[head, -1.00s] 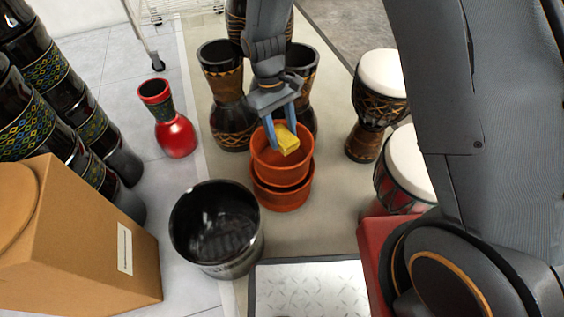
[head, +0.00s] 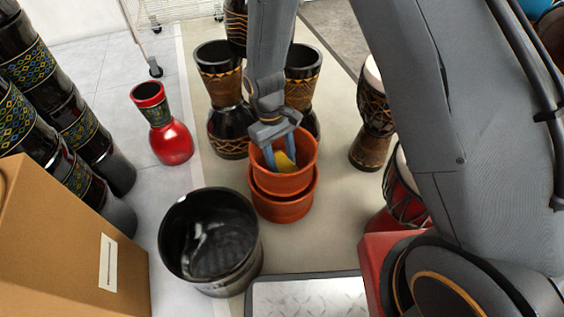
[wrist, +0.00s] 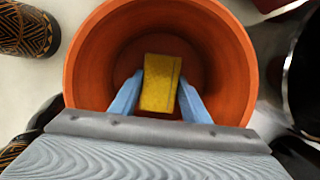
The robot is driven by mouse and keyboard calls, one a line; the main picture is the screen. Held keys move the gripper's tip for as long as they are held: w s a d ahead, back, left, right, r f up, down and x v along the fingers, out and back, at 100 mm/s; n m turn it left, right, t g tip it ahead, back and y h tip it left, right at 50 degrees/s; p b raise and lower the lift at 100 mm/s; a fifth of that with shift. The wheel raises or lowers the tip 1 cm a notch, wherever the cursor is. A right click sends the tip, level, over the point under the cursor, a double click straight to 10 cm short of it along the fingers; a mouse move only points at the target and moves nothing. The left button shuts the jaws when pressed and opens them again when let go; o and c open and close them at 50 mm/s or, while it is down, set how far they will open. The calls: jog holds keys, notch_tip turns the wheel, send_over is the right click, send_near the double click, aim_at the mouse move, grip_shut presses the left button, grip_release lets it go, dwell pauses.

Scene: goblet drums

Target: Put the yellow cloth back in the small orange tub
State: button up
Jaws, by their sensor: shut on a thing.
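The yellow cloth (head: 284,162) is a small folded block between the blue fingers of my gripper (head: 281,158). In the wrist view the fingers hold the cloth (wrist: 160,82) from both sides. The small orange tub (head: 309,152) stands upright, stacked in another orange tub. The fingertips and the cloth are inside the upper tub's mouth, below its rim. In the wrist view the tub's wall (wrist: 237,75) surrounds the cloth. Whether the cloth touches the tub's floor cannot be told.
A black tub (head: 208,242) stands at the front left of the orange tubs. Dark goblet drums (head: 228,120) stand close behind them. A red drum (head: 163,125) is at the left, and a cardboard box (head: 60,240) is at the front left.

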jog(key=o, duration=1.1)
jog(key=shift+f, duration=0.1)
jog(key=p+v, duration=0.7)
jog(key=v, duration=0.5)
jog(key=s+a+r+t+y, duration=0.1)
jog(key=s+a+r, duration=0.1)
jog(key=s+r, duration=0.45)
jog(key=s+a+r, duration=0.2)
jog(key=s+r, duration=0.2)
jog(key=r, duration=0.6)
jog(key=s+d+r+y, duration=0.1)
jog(key=s+r, duration=0.3)
jog(key=s, duration=0.3)
jog(key=s+d+r+t+y, duration=0.1)
jog(key=s+r, duration=0.3)
jog(key=s, duration=0.4)
jog(key=shift+r, duration=0.25)
